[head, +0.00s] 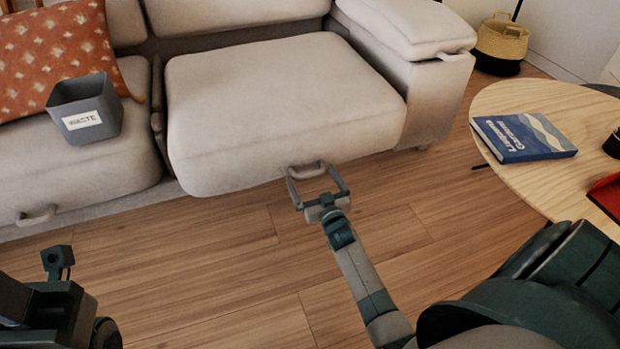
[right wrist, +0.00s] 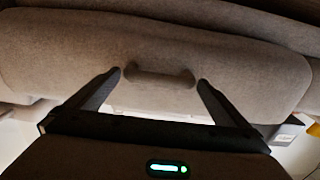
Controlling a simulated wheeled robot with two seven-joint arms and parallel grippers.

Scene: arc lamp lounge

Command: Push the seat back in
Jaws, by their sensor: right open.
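The pulled-out seat (head: 280,105) is a pale grey sofa cushion that stands forward of the seat to its left. It has a small loop handle (head: 308,171) at its front edge, seen centrally in the right wrist view (right wrist: 160,76). My right gripper (head: 314,181) is open at this handle. Its fingers stand one on each side of the handle's ends, and in the right wrist view (right wrist: 161,82) gaps show between them. I cannot tell whether either finger touches the seat front. Dark parts of my left arm show at lower left, but its jaws cannot be made out.
A grey waste bin (head: 92,118) and a patterned orange cushion (head: 58,50) rest on the left seat. A round wooden table (head: 510,105) with a blue book (head: 523,138) stands at right. The wooden floor before the sofa is clear.

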